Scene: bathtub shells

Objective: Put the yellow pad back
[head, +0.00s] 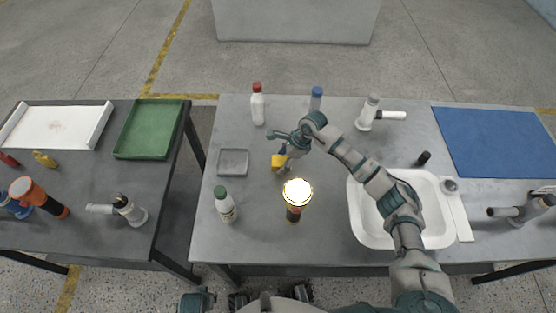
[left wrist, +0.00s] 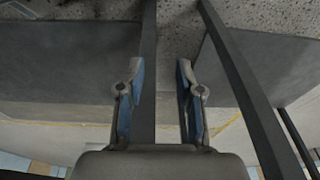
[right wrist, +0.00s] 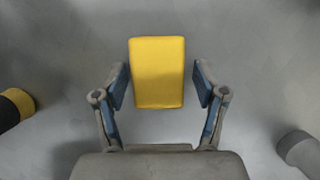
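The yellow pad (head: 278,161) lies on the middle table, just right of a small grey square tray (head: 233,162). In the right wrist view the pad (right wrist: 157,72) is a yellow block between the finger tips, with a gap on each side. My right gripper (head: 284,151) is open over the pad, which it partly hides in the head view. My left gripper (left wrist: 160,70) is open and empty, with table edges and floor beyond it.
A lit lamp-like item (head: 296,195) and a green-capped bottle (head: 225,204) stand in front. A red-capped bottle (head: 257,104) and a blue-capped bottle (head: 316,98) stand behind. A white basin (head: 357,217) is at right. The left table holds a green tray (head: 148,128).

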